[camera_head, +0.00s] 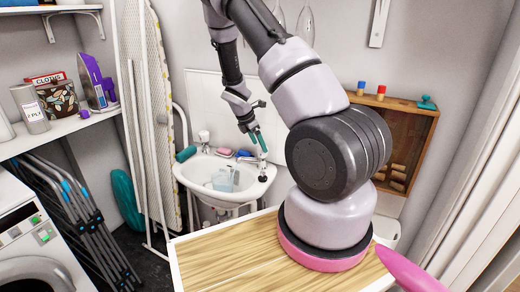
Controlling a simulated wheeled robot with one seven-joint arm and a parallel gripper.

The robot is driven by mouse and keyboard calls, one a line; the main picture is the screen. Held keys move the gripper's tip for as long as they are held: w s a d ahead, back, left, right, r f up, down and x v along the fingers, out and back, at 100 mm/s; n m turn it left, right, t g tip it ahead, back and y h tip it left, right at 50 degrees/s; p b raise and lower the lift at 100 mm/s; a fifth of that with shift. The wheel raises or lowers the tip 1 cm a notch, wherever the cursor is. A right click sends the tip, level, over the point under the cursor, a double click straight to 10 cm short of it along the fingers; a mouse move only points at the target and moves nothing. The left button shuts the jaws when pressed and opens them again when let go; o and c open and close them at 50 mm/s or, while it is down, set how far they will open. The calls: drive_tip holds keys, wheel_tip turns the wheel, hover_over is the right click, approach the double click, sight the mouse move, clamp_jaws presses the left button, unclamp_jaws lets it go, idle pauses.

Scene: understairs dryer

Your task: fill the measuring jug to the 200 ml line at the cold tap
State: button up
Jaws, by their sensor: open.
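A small white sink (186,176) stands against the back wall. A clear, bluish vessel that looks like the measuring jug (224,181) is in its basin; its markings and any water level are too small to read. One tap (204,137) shows at the back left of the sink. My gripper (259,143) points down over the sink's right rim, to the right of the jug and apart from it. It is open, with no held object visible. Its fingers cover the right tap area, so I cannot tell which tap is cold.
An ironing board (158,120) leans at left. A wooden cabinet (408,125) hangs at right. A wooden top (225,262) is in front, and a washing machine (35,240) is at left.

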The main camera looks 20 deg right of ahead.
drive_tip(key=shift+x, duration=1.6)
drive_tip(key=shift+c, duration=0.3)
drive_tip(key=c, duration=1.2)
drive_tip(key=shift+w+m+g, duration=0.1)
drive_tip(key=shift+m+g, duration=0.4)
drive_tip(key=shift+m, duration=0.9)
drive_tip(key=shift+c, duration=0.2)
drive_tip(key=o, duration=1.3)
